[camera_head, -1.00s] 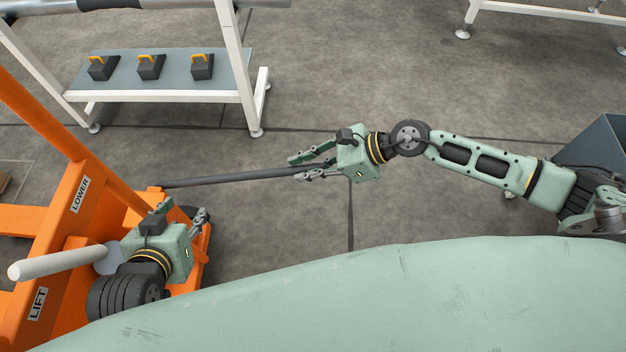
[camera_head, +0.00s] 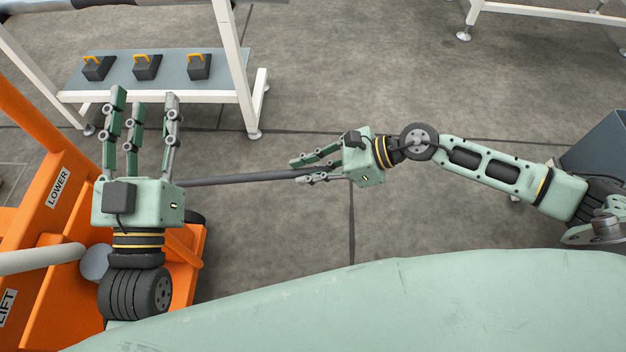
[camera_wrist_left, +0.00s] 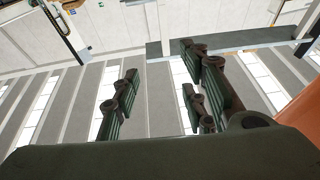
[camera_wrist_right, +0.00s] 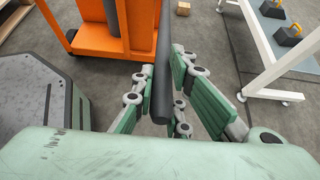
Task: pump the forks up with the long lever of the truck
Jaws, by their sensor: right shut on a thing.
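The long lever (camera_head: 240,179) is a dark bar that runs roughly level from the orange truck (camera_head: 50,190) out to the right. My right gripper (camera_head: 318,169) is shut around the lever near its free end. The right wrist view also shows the lever (camera_wrist_right: 162,75) between the fingers. My left gripper (camera_head: 143,112) is open and empty, with its fingers pointing away from me, above the truck's right side. It hides part of the truck and the lever's inner end. The forks are not clearly in view.
A low white-framed bench (camera_head: 158,77) with several black blocks (camera_head: 147,67) with orange handles stands beyond the lever. Plates on the truck read LOWER (camera_head: 59,188) and LIFT (camera_head: 6,308). A grey box (camera_head: 600,150) is at the right edge.

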